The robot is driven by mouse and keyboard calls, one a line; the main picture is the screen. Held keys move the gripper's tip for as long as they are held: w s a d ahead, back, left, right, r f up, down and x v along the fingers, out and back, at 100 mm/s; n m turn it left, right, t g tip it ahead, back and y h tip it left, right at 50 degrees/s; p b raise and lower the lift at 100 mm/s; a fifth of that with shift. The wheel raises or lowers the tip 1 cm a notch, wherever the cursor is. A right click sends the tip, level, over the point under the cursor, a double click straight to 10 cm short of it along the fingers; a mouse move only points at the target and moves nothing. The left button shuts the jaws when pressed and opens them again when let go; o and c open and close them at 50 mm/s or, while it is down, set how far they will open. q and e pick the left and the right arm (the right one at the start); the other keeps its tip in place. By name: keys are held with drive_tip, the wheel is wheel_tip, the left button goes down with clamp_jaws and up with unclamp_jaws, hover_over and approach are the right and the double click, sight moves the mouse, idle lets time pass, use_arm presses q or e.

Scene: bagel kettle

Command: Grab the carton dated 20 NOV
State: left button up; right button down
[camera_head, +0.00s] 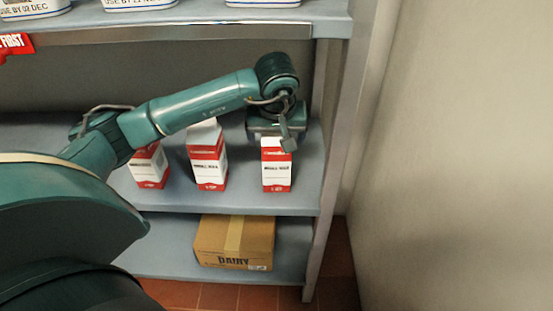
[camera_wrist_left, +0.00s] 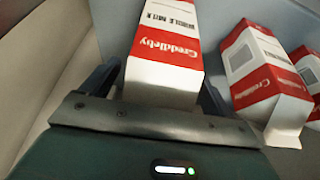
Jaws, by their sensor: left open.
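Three red and white milk cartons stand upright on the middle shelf: a left carton (camera_head: 150,168), a middle carton (camera_head: 208,165) and a right carton (camera_head: 276,172). I cannot read a date on any of them. My left gripper (camera_head: 284,137) is at the top of the right carton, partly covering it. In the left wrist view that carton (camera_wrist_left: 168,50) lies between the two open fingers of my left gripper (camera_wrist_left: 155,90). The other cartons stand to the right there, one close (camera_wrist_left: 258,75) and one at the edge (camera_wrist_left: 308,65). My right gripper is not in view.
White containers (camera_head: 140,4) with use-by labels stand on the upper shelf (camera_head: 200,32). A red sign (camera_head: 15,43) hangs at its left. A cardboard box marked DAIRY (camera_head: 234,243) sits on the lower shelf. The shelf's side post (camera_head: 340,130) and a wall (camera_head: 460,150) are close on the right.

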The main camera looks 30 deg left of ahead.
use_arm(q)
clamp_jaws()
idle(0.9)
drive_tip(key=shift+r, duration=0.2)
